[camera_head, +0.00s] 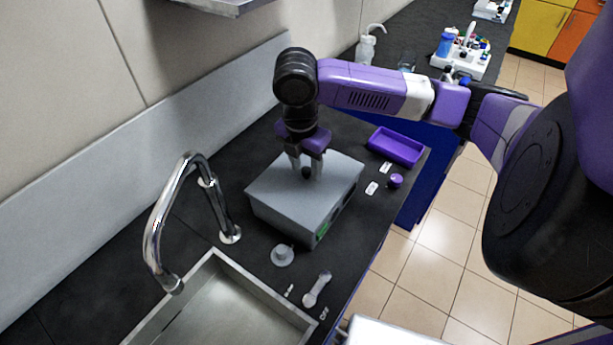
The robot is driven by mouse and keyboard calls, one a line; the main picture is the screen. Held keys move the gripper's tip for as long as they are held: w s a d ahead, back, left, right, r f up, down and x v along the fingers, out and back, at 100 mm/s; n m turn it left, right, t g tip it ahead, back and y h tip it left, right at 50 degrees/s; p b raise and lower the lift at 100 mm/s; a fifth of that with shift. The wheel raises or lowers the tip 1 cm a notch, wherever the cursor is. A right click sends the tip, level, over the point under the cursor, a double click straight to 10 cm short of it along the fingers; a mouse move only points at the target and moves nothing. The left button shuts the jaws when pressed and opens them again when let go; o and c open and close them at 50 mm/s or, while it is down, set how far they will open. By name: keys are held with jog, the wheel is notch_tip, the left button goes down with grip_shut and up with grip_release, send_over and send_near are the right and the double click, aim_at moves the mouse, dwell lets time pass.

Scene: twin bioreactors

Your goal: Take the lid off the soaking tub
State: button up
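The soaking tub is a grey box (275,216) on the dark bench, with a small green panel low on its front right. Its flat grey lid (338,172) appears to lie on top, level. A small dark knob (306,173) shows near the middle of the lid. My gripper (306,170) points down over the lid, its two fingers apart on either side of the knob. I see a gap between the fingers; contact with the knob does not show.
A sink (225,300) with a curved chrome tap (160,225) lies in front left. A grey round piece (282,255) and a spoon-like piece (317,290) lie before the tub. A purple tray (397,146) and purple cap (396,181) lie right, near the bench edge.

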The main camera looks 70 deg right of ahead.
grip_shut()
jog(key=shift+r, duration=0.15)
